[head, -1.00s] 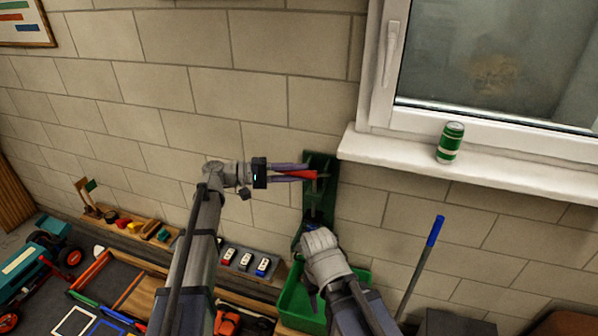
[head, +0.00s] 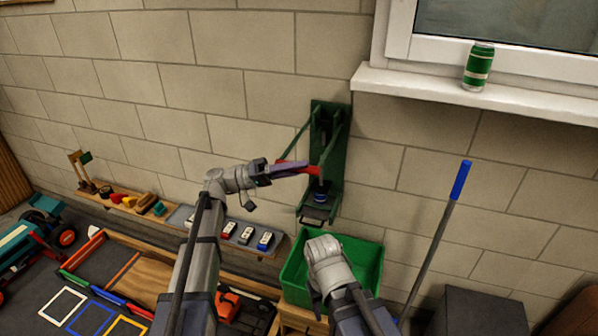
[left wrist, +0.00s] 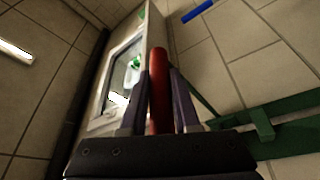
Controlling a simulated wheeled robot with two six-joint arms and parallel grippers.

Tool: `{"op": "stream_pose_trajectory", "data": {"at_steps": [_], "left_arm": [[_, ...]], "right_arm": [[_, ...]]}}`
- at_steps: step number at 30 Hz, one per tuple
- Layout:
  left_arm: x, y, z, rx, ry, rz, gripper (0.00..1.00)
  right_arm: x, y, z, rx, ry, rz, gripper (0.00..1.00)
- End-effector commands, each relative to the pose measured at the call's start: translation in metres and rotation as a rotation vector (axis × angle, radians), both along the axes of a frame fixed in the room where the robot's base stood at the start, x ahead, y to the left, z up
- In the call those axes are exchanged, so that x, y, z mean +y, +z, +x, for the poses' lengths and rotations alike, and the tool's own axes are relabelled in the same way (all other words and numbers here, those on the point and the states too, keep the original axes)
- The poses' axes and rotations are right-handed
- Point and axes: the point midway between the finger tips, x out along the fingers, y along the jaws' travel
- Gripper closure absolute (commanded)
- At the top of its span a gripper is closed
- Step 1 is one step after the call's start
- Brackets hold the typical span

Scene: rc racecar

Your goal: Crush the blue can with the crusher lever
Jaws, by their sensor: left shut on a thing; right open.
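The green can crusher (head: 336,140) is mounted upright on the wall in the head view. My left gripper (head: 300,169) is shut on its red lever handle (head: 313,171), in front of the crusher's middle. The red handle (left wrist: 158,90) stands between both fingers in the left wrist view. The blue can (head: 320,196) shows as a short blue piece at the crusher's lower end, partly hidden by a dark part above it; its full shape cannot be told. My right gripper (head: 316,297) is below the crusher, in front of the green bin, apart from the can; its fingers are mostly hidden.
A green bin (head: 368,263) stands under the crusher. A green can (head: 479,66) stands on the window sill (head: 430,88). A blue-topped pole (head: 440,232) leans at right. A shelf with small toys (head: 247,236) runs along the wall at left.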

Motion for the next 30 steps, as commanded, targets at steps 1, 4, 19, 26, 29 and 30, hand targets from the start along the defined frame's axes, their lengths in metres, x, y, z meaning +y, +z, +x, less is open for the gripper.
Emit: {"op": "stream_pose_trajectory", "data": {"at_steps": [1,4,19,26,29,30], "left_arm": [[0.0,-0.027,0.001,-0.032,-0.003,-0.003,1.0],[-0.001,-0.046,0.003,-0.1,-0.004,-0.025,1.0],[-0.009,-0.127,0.028,-0.19,-0.001,-0.056,1.0],[-0.013,-0.15,0.042,-0.188,0.002,-0.056,1.0],[-0.014,-0.156,0.047,-0.188,0.003,-0.055,1.0],[-0.015,-0.157,0.048,-0.187,0.004,-0.056,1.0]], "right_arm": [[0.0,-0.027,0.0,0.0,0.0,0.0,0.5],[0.0,-0.052,0.0,0.0,0.001,0.0,0.5],[0.0,-0.139,0.0,0.0,0.001,0.0,0.5],[0.0,-0.162,0.0,0.0,0.001,0.0,0.5],[0.0,-0.168,0.0,0.0,0.001,0.0,0.5],[0.0,-0.169,0.0,0.0,0.001,0.0,0.5]]}}
